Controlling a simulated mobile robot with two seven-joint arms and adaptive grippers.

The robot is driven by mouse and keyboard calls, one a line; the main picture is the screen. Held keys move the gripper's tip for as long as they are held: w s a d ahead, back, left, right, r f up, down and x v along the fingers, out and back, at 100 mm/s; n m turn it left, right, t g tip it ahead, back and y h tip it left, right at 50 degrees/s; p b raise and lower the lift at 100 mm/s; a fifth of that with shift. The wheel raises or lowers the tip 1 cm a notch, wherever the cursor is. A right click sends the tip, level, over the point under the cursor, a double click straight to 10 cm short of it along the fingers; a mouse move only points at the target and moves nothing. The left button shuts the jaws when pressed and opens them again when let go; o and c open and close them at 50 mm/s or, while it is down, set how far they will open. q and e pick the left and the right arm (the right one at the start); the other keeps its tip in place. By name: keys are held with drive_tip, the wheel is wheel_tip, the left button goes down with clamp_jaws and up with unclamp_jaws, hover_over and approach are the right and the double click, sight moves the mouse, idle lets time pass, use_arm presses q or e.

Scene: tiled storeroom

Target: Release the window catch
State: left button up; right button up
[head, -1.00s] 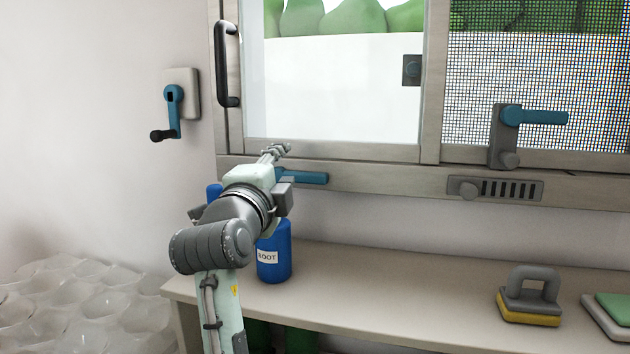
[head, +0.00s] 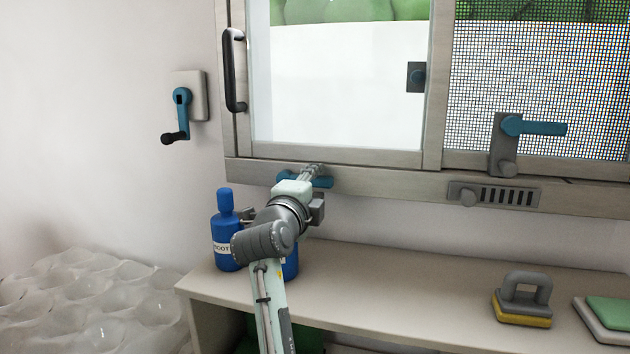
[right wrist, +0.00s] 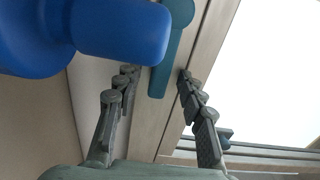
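A blue lever (head: 322,183), which looks like the window catch, sits on the bottom rail of the window frame (head: 390,187), partly hidden by my right gripper. My right gripper (head: 313,171) is at this lever. In the right wrist view the fingers (right wrist: 157,74) are spread apart. The lever (right wrist: 172,45) shows there as a teal bar whose end lies between the fingertips, with gaps visible on both sides. My left gripper is not in view. Another blue lever (head: 540,128) sits on a grey plate on the mesh pane, pointing right.
A blue labelled bottle (head: 226,240) stands on the counter (head: 400,285); a second (head: 291,267) is mostly behind my arm. A large blue shape (right wrist: 120,30) fills the wrist view's top left. A wall crank (head: 181,115) hangs left. A yellow-based scrubber (head: 523,300) lies right.

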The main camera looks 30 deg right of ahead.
clamp_jaws()
drive_tip(key=shift+w, duration=0.1)
idle(0.5)
